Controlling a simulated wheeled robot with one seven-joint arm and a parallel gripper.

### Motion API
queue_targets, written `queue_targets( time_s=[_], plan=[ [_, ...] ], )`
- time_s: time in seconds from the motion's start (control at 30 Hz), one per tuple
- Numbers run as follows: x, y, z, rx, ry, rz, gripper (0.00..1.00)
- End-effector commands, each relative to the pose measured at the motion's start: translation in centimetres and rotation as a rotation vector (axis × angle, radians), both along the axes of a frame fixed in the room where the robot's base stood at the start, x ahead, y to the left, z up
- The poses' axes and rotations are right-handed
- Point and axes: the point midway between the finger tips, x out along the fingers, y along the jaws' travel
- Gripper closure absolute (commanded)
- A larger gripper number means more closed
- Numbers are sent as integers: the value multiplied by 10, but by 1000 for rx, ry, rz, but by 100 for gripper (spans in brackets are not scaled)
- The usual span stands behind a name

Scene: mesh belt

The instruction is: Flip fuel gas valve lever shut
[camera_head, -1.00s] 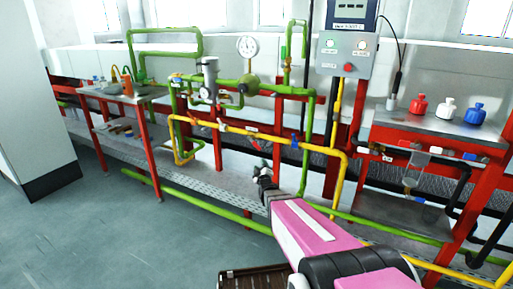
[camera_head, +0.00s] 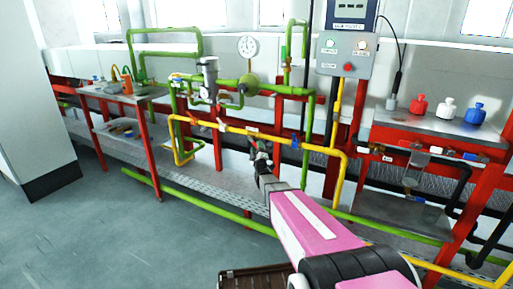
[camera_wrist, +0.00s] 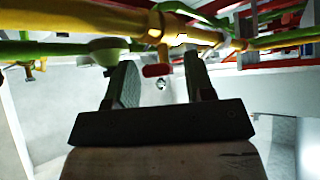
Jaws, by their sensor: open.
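A yellow gas pipe (camera_head: 235,129) runs across the rack in the head view. In the wrist view the yellow pipe (camera_wrist: 100,16) crosses the top, with a yellow valve body (camera_wrist: 165,24) on it. A short red lever (camera_wrist: 157,70) hangs below that valve and lies between my finger outlines. My gripper (camera_wrist: 160,62) is open, with one finger on each side of the lever; I cannot tell whether either touches it. In the head view my gripper (camera_head: 259,150) is just below the yellow pipe and hides the lever.
Green pipes (camera_head: 270,88) and a round gauge (camera_head: 248,46) are above and behind. A blue lever (camera_head: 295,142) is on the yellow pipe to the right. A grey control box (camera_head: 346,52) hangs above. Red frame posts stand nearby. The floor at front left is clear.

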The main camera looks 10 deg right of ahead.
Motion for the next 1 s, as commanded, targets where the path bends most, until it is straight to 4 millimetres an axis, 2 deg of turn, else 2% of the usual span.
queue_targets(
  time_s=[0.13,0.47,0.57,0.6,0.63,1.0],
  plan=[
    [10,0,4,0,0,0,51],
    [12,1,6,0,1,0,51],
    [12,1,6,0,1,0,80],
    [12,1,6,0,1,0,93],
    [12,1,6,0,1,0,100],
    [14,2,3,32,-21,1,100]
  ],
)
